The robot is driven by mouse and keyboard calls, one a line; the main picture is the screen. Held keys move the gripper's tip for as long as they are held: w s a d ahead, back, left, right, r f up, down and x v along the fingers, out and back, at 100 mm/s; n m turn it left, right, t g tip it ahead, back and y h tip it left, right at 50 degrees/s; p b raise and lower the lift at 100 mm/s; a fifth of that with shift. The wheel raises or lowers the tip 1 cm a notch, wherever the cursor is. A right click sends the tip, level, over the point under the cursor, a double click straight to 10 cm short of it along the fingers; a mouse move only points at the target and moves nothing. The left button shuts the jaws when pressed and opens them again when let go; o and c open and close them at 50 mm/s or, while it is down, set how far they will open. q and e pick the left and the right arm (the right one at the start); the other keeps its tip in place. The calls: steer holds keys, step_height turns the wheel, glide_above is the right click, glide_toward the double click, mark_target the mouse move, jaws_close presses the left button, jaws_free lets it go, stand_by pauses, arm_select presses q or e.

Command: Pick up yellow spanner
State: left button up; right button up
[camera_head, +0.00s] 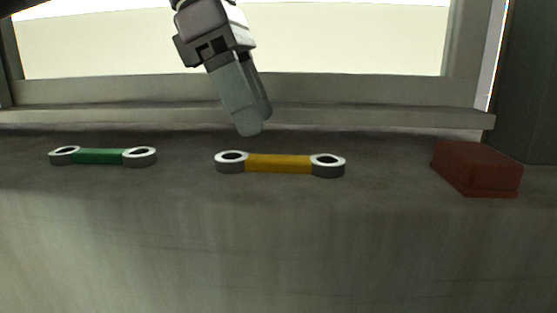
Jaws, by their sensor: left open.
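The yellow spanner (280,163) lies flat on a grey ledge, near the middle of the head view. It has a yellow handle and a grey ring at each end. My left gripper (250,130) comes down from the top, just above and behind the left part of the yellow spanner. It is open and holds nothing; its fingers overlap in this view, so the gap between them is hidden. It appears apart from the spanner. My right gripper is not in view.
A green spanner (98,157) lies on the ledge (190,190) to the left. A dark red block (475,168) sits at the right. Behind is a window with a sill (350,118). The ledge drops off at its front edge. The ledge between these objects is bare.

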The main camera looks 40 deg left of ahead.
mark_target(277, 157)
arm_select(q)
steer(key=x, duration=0.5)
steer(key=shift+d, duration=0.25)
steer(key=shift+r, duration=0.1)
jaws_close()
steer(key=shift+r, duration=0.1)
step_height(277, 157, up, 18)
stand_by(0.6)
